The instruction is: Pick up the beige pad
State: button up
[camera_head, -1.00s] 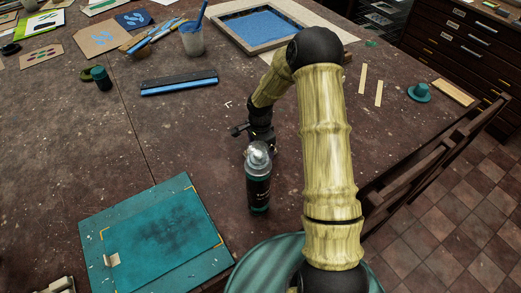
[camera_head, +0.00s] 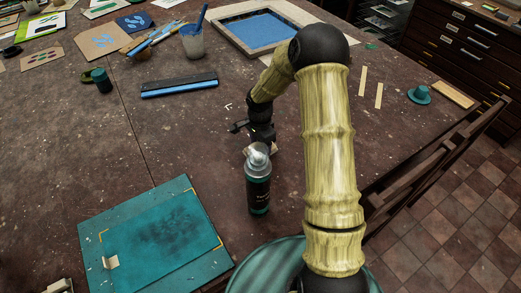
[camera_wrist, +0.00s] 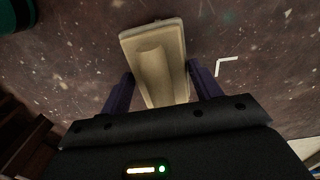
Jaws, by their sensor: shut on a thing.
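The beige pad (camera_wrist: 160,62) shows in the wrist view as a pale block with a raised rounded ridge along its middle. My gripper (camera_wrist: 160,85) has one dark finger on each side of it and is shut on it. In the head view my gripper (camera_head: 249,135) is over the table behind the spray can, and only a small pale bit of the pad (camera_head: 247,151) shows beside it. The can and my own arm hide most of the pad there. How far the pad is above the table is hard to tell.
A dark spray can (camera_head: 258,182) stands close in front of my gripper. A teal board (camera_head: 160,240) lies at the front left. A blue-edged squeegee (camera_head: 179,87) and a framed blue screen (camera_head: 262,27) lie farther back. The table's middle left is clear.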

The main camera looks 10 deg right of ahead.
notch_tip(320, 180, up, 8)
jog(key=shift+f+b, duration=0.25)
jog(key=shift+b, duration=0.25)
